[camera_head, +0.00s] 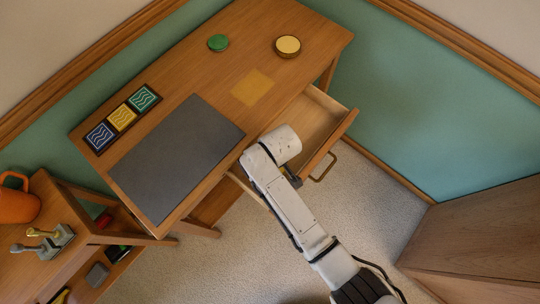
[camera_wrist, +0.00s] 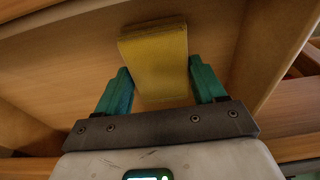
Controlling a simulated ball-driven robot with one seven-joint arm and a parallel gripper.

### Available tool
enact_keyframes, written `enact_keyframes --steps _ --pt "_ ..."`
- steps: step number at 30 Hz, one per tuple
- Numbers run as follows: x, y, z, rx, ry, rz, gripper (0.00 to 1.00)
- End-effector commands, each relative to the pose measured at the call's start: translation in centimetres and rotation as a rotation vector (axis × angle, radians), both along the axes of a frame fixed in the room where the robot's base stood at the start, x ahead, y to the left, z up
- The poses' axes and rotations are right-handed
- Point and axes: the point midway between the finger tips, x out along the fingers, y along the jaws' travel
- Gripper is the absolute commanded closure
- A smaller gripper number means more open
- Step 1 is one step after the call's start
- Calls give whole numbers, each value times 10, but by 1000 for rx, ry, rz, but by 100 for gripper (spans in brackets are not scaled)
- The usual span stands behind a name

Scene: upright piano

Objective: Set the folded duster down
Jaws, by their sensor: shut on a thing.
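The folded duster (camera_wrist: 155,58) is a yellow block in the wrist view, between the teal fingers of my gripper (camera_wrist: 159,72). My gripper is shut on it. Pale wooden boards of a drawer (camera_wrist: 60,65) lie beyond and around the duster; I cannot tell whether it touches them. In the head view, my arm reaches to the open drawer (camera_head: 309,122) at the desk's front. A flat yellow square (camera_head: 252,88) lies on the desk top (camera_head: 200,75), left of the drawer.
The drawer has a brass handle (camera_head: 323,168). A side table (camera_head: 50,205) with an orange pot (camera_head: 17,203) stands left.

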Motion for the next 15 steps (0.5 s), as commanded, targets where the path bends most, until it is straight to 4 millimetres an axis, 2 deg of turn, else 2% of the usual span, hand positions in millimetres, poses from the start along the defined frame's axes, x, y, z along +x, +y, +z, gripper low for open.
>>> enact_keyframes --steps 2,3,10,15 --pt "0 0 -3 0 0 0 55" --pt "0 0 -2 0 0 0 28" --pt "0 0 -2 0 0 0 6" --pt "0 0 -2 0 0 0 5"
